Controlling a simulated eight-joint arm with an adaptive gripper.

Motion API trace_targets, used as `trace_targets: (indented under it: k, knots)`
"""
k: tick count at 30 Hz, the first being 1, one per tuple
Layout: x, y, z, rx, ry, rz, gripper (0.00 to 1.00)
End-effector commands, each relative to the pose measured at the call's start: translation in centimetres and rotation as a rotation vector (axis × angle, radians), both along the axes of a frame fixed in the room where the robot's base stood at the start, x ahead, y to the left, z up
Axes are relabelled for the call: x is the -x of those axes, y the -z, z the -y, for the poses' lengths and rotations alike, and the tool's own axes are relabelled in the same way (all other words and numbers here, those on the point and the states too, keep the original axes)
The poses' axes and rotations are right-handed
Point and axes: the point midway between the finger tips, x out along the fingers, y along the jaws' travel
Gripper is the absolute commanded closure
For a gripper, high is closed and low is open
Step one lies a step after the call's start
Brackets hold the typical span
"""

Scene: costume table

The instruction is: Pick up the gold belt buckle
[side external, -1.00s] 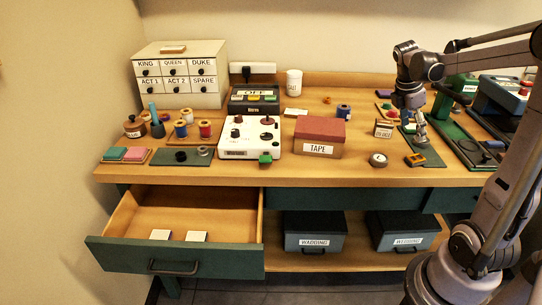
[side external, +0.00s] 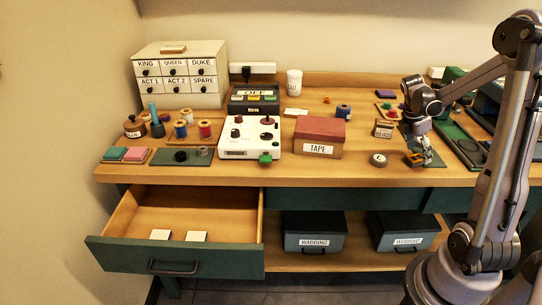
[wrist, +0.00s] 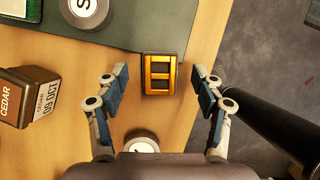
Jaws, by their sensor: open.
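The gold belt buckle (wrist: 161,74) is a small gold frame with a dark edge. In the wrist view it lies at the edge of a dark green mat (wrist: 110,25), partly over the bare wood. In the side view the buckle (side external: 416,160) sits near the front right of the table. My gripper (wrist: 160,82) is open and empty above it, with one blue-padded finger on each side of the buckle, apart from it. In the side view my gripper (side external: 424,160) is low over the mat and partly covers it.
A wooden block labelled CEDAR (wrist: 28,98) stands left of my gripper. A round tin (wrist: 142,143) is close below the buckle in the wrist view. A round disc marked S (wrist: 86,10) lies on the mat. The table's edge is close on the right.

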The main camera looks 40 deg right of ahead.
Motion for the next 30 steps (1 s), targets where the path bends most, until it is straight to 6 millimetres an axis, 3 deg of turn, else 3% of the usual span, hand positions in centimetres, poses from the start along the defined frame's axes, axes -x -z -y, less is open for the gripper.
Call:
trace_targets:
  k: [4,12,13,19,30]
  knots:
    - [0.32,1.25,0.45,0.000,0.002,0.001,0.32]
    - [0.39,1.53,0.49,0.000,0.001,0.000,0.32]
    - [0.39,1.53,0.49,0.000,0.001,0.000,0.35]
    - [0.38,1.51,0.49,0.000,0.001,0.000,0.91]
    - [0.39,1.33,0.49,0.000,0.002,0.001,0.91]
